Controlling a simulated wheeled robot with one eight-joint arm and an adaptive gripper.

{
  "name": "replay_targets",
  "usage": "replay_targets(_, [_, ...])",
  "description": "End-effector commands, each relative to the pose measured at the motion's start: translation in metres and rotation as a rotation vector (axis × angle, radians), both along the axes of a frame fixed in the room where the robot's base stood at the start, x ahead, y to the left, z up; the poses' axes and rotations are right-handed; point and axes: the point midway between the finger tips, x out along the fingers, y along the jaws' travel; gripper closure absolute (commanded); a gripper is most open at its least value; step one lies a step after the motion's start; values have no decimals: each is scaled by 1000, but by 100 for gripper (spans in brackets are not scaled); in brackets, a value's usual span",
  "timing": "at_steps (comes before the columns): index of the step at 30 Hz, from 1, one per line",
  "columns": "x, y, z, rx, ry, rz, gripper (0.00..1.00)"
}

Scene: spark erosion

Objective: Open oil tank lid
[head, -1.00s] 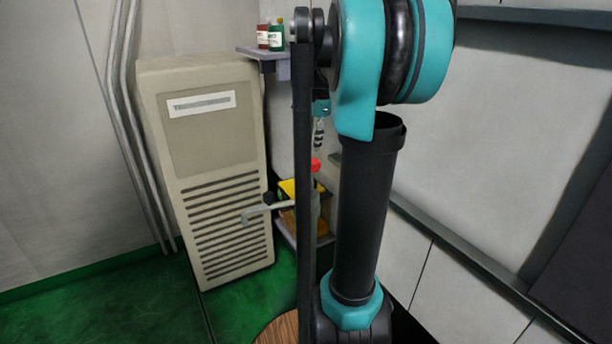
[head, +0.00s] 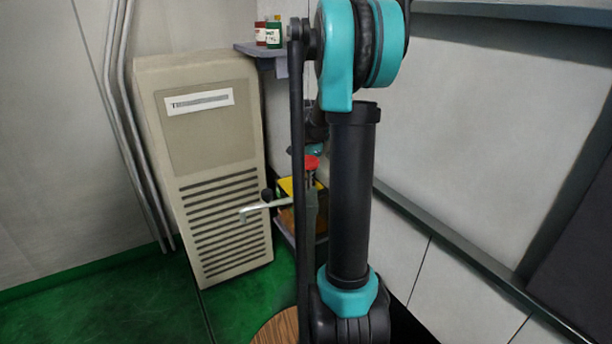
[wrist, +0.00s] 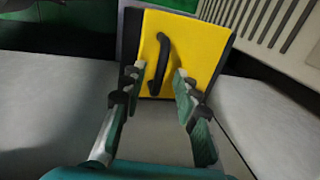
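The oil tank lid (wrist: 190,45) is a yellow panel with a dark curved handle (wrist: 160,65) in the wrist view. In the head view only a yellow sliver of the lid (head: 286,187) shows, beside my arm. My gripper (wrist: 155,84) is open, its two fingers apart. In the wrist view the handle appears between and just ahead of the fingertips, and nothing is held. Whether the fingers touch the lid cannot be told. In the head view my arm links hide most of the gripper and the tank.
A beige louvred cabinet (head: 205,130) stands to the left. A pale lever (head: 265,207) and a red part (head: 311,162) are close by the tank. Red and green bottles (head: 268,33) stand on a small shelf (head: 262,50). A wall is on the right. Green floor (head: 110,300) is open at lower left.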

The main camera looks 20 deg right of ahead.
Motion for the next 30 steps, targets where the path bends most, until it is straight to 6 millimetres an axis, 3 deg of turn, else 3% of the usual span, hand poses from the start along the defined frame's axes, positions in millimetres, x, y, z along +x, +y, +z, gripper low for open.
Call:
replay_targets(8, [0,0,-2,0,0,0,69])
replay_targets(16, [0,0,-1,0,0,0,100])
replay_targets(30, [1,0,-1,-1,5,0,100])
